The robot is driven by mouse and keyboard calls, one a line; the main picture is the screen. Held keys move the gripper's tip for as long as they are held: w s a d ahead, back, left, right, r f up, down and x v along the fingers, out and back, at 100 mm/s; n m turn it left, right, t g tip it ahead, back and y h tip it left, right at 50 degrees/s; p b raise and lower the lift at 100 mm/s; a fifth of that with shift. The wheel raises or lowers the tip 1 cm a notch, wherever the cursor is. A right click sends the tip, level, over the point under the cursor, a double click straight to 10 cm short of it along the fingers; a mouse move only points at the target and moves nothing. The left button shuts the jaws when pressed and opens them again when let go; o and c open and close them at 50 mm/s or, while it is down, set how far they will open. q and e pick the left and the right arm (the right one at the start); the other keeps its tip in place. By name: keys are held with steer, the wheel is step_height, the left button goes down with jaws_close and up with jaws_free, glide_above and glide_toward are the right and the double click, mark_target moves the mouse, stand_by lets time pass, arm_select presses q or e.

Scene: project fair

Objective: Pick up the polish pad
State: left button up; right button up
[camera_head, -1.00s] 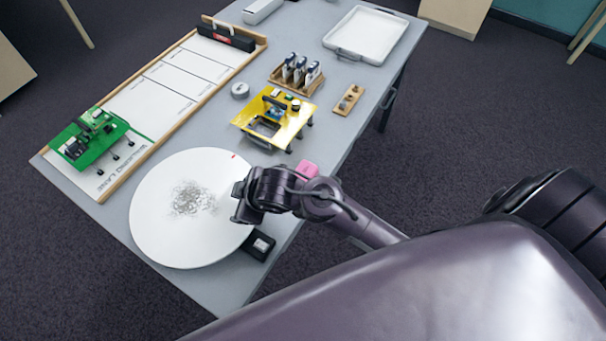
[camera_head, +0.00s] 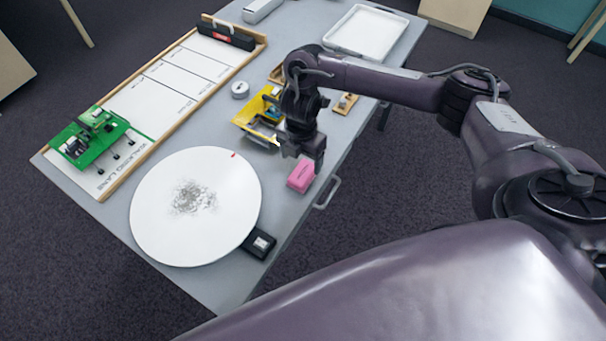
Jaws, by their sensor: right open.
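The polish pad looks to be the pink block (camera_head: 301,176) on the grey table, near its right edge and to the right of the white disc. My right gripper (camera_head: 303,158) is just above and behind the pink block in the picture, pointing down. It is open and holds nothing. I cannot tell whether its fingers touch the block. My left gripper is not in view.
The round white disc (camera_head: 225,215) bears grey filings. A black box (camera_head: 259,244) sits beside it. The yellow stand (camera_head: 244,117) is partly hidden by my arm. A green board (camera_head: 88,140) lies on the long whiteboard (camera_head: 150,104). A white tray (camera_head: 340,40) stands at the back.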

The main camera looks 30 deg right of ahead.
mark_target(303, 172)
steer(key=f+b, duration=0.1)
steer(key=f, duration=0.1)
steer(key=f+b, duration=0.1)
steer(key=f, duration=0.2)
steer(key=shift+s+d+f, duration=0.1)
steer(key=shift+d+f, duration=0.05)
steer(key=shift+d, duration=0.05)
steer(key=shift+f, duration=0.85)
steer(key=c, duration=1.1)
steer(key=shift+o, duration=0.2)
step_height(303, 172, up, 20)
steer(key=p, duration=0.7)
steer(key=shift+p, duration=0.3)
